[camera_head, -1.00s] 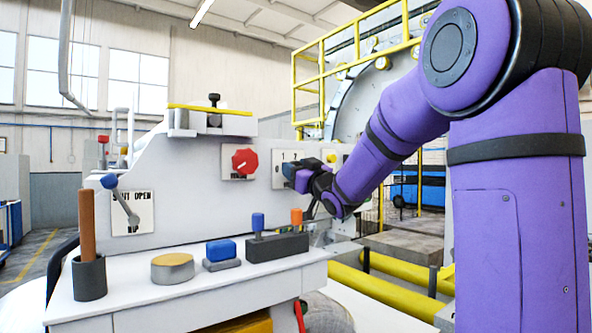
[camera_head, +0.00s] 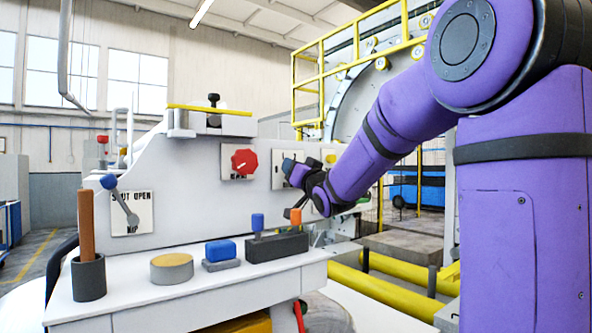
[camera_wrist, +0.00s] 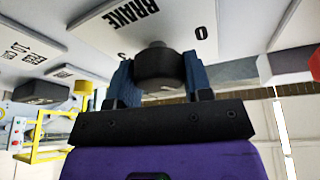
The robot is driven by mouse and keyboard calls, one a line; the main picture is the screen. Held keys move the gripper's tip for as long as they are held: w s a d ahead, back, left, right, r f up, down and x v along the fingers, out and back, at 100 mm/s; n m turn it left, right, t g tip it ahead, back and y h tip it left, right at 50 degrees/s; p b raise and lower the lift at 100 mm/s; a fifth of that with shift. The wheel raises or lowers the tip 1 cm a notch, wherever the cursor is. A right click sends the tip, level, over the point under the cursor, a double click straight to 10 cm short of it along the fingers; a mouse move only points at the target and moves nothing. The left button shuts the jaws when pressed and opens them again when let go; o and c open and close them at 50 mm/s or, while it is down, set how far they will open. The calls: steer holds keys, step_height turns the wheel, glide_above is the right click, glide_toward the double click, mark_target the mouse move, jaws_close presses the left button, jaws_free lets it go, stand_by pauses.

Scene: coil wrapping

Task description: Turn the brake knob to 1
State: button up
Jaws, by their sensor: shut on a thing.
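The dark round brake knob (camera_wrist: 158,66) stands on a white plate (camera_wrist: 185,18) marked "BRAKE", which appears upside down in the wrist view. A "0" shows on the plate to the right of the knob; another mark to its left is partly hidden. My gripper (camera_wrist: 159,78) is shut on the knob, with one blue finger on each side. In the head view my gripper (camera_head: 290,170) is at the machine's front panel and hides the knob. I cannot read the knob's pointer.
A red knob (camera_head: 244,162) sits on the panel to the left. Below are a counter with a blue block (camera_head: 221,250), a round tan-topped piece (camera_head: 172,267), and a dark block (camera_head: 277,245) with blue and orange levers, close under my wrist. A yellow button (camera_wrist: 83,87) is near the plate.

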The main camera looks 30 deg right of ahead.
steer(key=shift+f, duration=0.1)
steer(key=o, duration=0.9)
steer(key=shift+s, duration=0.1)
steer(key=s, duration=0.5)
steer(key=s+a, duration=0.1)
steer(key=s, duration=0.3)
steer(key=s+f, duration=0.1)
steer(key=s, duration=0.4)
steer(key=shift+s+a, duration=0.15)
steer(key=shift+s, duration=0.15)
